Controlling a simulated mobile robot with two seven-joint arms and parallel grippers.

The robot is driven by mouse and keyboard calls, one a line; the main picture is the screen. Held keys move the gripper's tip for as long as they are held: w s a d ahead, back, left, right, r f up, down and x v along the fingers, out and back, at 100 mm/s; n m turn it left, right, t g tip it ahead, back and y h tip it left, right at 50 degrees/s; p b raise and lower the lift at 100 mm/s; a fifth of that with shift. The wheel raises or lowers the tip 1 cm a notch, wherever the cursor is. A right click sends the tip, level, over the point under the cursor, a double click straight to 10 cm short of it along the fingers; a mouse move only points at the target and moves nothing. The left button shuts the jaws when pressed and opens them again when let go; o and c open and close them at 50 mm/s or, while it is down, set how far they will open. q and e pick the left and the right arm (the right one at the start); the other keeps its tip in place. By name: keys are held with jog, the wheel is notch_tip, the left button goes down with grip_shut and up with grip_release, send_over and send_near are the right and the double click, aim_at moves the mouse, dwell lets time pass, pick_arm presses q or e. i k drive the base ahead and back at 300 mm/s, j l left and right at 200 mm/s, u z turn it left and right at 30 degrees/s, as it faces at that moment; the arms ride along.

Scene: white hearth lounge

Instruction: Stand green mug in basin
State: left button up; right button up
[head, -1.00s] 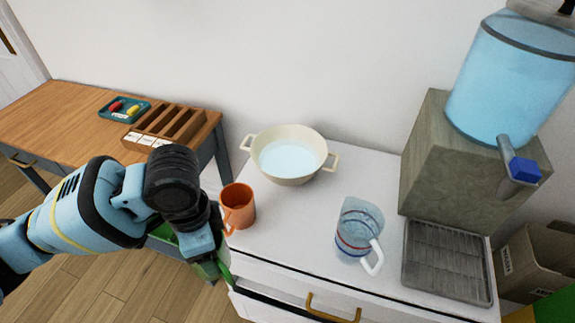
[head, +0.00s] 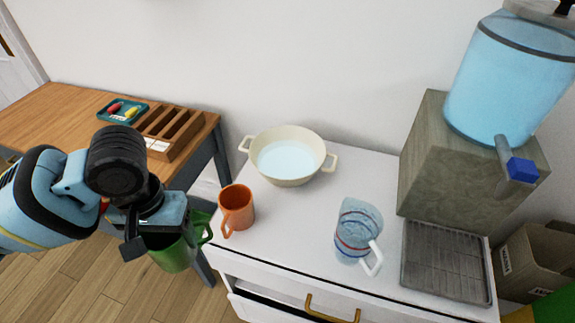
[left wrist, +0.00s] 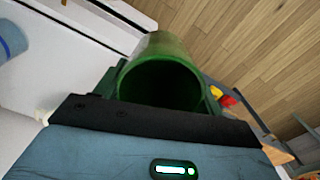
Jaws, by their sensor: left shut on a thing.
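The green mug (head: 174,254) is held in my left gripper (head: 160,232), in front of the white cabinet's left end and above the wood floor. My left gripper is shut on it. In the left wrist view the green mug (left wrist: 160,75) shows its open mouth toward the camera, between the fingers. The cream basin (head: 288,157) with two handles stands at the back of the cabinet top and holds pale blue water. It is to the right of and beyond the mug, well apart from it. My right gripper is not in view.
An orange mug (head: 237,207) stands on the cabinet top (head: 292,222) between my left gripper and the basin. A clear pitcher (head: 357,231) and a water dispenser (head: 477,160) with a drip tray (head: 447,264) are to the right. A wooden table (head: 62,123) is at left.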

aim_at(282, 165)
jog(key=k, duration=0.55)
jog(key=k+z, duration=0.1)
jog(key=z, duration=1.35)
jog(key=k+j, duration=0.1)
jog(key=j, duration=1.4)
